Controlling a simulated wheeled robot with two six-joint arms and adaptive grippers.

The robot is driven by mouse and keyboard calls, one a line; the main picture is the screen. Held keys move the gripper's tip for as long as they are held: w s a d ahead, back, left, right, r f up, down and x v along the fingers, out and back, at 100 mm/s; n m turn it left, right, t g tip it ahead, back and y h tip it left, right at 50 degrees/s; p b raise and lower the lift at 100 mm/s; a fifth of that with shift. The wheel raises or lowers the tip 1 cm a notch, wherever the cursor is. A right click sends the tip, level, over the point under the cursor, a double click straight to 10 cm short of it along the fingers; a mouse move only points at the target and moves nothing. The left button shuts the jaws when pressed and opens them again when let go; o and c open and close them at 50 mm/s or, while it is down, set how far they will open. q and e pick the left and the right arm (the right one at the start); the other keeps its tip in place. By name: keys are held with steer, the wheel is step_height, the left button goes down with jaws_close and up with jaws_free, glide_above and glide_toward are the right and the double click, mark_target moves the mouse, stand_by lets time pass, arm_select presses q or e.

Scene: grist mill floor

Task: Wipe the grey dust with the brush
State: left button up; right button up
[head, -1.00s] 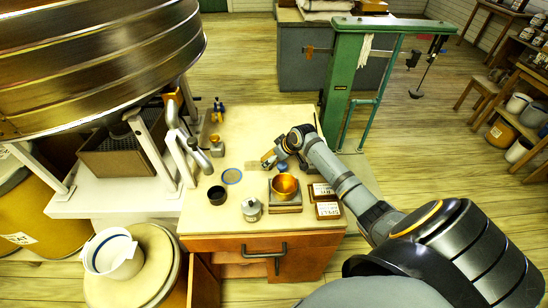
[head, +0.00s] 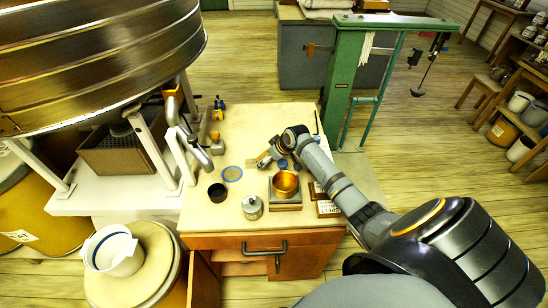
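My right gripper (head: 264,158), at the end of the arm from the right, is low over the pale bench top (head: 240,123), beyond the copper bowl. It is small and blurred here, so I cannot tell whether its fingers are open or shut. A brush is not clearly distinguishable at the fingers. A faint greyish patch (head: 251,165), possibly the dust, lies on the bench beside the fingertips, partly hidden by the gripper. My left gripper is not in view.
The copper bowl (head: 285,183) sits on a square base. A metal weight (head: 252,207), dark cup (head: 217,193) and blue-rimmed disc (head: 232,174) stand left of it. Labelled brown boxes (head: 327,208) are partly under my arm. The bench's back middle is clear.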

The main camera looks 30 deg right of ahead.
steer(key=shift+w+a, duration=0.5)
steer(key=shift+a, duration=0.25)
steer(key=shift+a, duration=0.1)
